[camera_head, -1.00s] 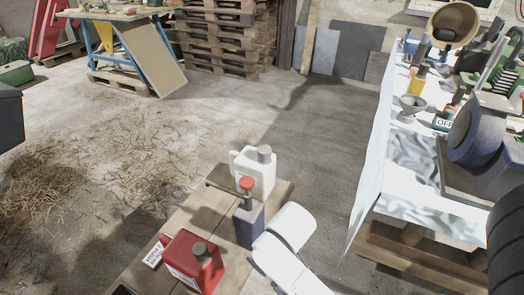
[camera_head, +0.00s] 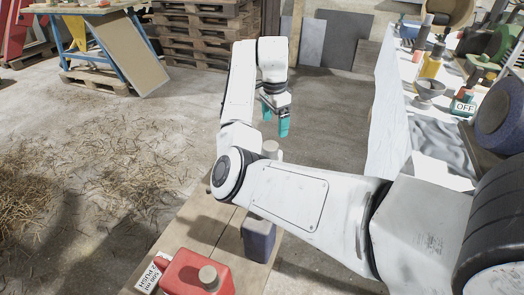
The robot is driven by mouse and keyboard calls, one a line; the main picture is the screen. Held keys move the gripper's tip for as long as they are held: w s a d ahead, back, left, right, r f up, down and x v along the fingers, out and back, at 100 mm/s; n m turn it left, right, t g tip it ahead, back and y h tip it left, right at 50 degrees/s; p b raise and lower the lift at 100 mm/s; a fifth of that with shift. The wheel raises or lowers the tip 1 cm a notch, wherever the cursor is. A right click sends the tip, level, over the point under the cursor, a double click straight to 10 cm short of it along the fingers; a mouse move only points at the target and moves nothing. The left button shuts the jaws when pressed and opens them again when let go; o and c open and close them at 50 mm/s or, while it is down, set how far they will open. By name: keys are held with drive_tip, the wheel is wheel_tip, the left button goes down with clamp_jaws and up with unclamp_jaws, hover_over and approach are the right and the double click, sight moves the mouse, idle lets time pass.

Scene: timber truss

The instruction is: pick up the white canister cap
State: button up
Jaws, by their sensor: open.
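The white canister's grey cap (camera_head: 270,147) shows just above my arm, which hides its lower part. Only a small patch of the white canister (camera_head: 277,156) shows beside it; the rest is behind my arm. My gripper (camera_head: 276,119), with teal fingers, points down above the cap in the picture. It is open, with nothing seen between its fingers, and it looks apart from the cap. How far it is from the cap in depth I cannot tell.
The red canister (camera_head: 190,267) with a brownish cap stands at the near end of the wooden bench (camera_head: 197,218). A dark blue canister (camera_head: 258,240) stands partly behind my arm. A cloth-covered table (camera_head: 392,125) with several items is at right.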

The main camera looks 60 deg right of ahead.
drive_tip(key=w+r, duration=0.1)
drive_tip(key=w, duration=0.1)
drive_tip(key=m, duration=0.1)
hover_over(270, 145)
drive_tip(key=shift+y, duration=0.3)
drive_tip(key=f, duration=0.5)
drive_tip(key=shift+w+d, duration=0.2)
drive_tip(key=shift+d, duration=0.05)
drive_tip(key=f, duration=0.4)
drive_tip(key=shift+s+a+f, duration=0.1)
drive_tip(key=shift+s+a, duration=0.15)
drive_tip(key=shift+s, duration=0.05)
drive_tip(key=shift+f, duration=0.55)
drive_tip(key=shift+c, duration=0.3)
drive_tip(key=c, duration=1.1)
drive_tip(key=shift+r, duration=0.1)
